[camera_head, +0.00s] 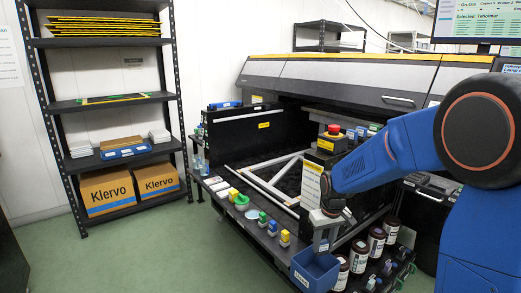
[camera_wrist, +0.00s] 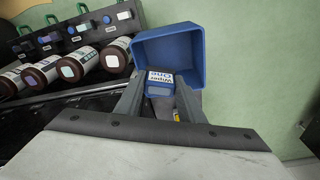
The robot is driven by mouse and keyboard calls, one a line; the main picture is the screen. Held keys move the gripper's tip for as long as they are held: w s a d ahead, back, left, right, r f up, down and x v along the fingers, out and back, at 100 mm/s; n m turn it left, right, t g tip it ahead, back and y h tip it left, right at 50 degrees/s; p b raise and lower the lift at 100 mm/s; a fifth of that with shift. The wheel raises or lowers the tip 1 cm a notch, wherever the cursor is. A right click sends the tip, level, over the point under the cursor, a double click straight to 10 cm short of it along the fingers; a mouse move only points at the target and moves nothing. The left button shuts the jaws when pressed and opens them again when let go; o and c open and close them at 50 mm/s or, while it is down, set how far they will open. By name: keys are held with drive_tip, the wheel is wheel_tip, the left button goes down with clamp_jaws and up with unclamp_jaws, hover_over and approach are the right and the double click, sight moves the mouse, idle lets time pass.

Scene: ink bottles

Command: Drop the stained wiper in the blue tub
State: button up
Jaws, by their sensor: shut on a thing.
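My gripper (camera_wrist: 160,98) is shut on a small blue-edged wiper (camera_wrist: 159,77) with a white label, which shows between the two fingers in the wrist view. The label reads upside down, "Wiper One". No stain can be made out. The blue tub (camera_wrist: 192,47) is open and lies just beyond the fingertips, with the wiper overlapping its near side in the picture. In the head view my gripper (camera_head: 325,235) points down over the blue tub (camera_head: 318,272), at the front edge of the machine. The held wiper cannot be told apart there.
Brown bottles (camera_head: 359,257) with white labels stand right of the tub. A red button (camera_head: 333,130) sits on the machine behind my arm. Green floor (camera_head: 165,245) is clear at the left.

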drive_tip(key=shift+f, duration=0.5)
drive_tip(key=o, duration=1.1)
drive_tip(key=shift+a, duration=0.1)
drive_tip(key=shift+r, duration=0.1)
drive_tip(key=r, duration=0.5)
drive_tip(key=s+r, duration=0.1)
drive_tip(key=r, duration=0.5)
drive_tip(key=s+r, duration=0.1)
drive_tip(key=r, duration=0.5)
drive_tip(key=shift+d, duration=0.3)
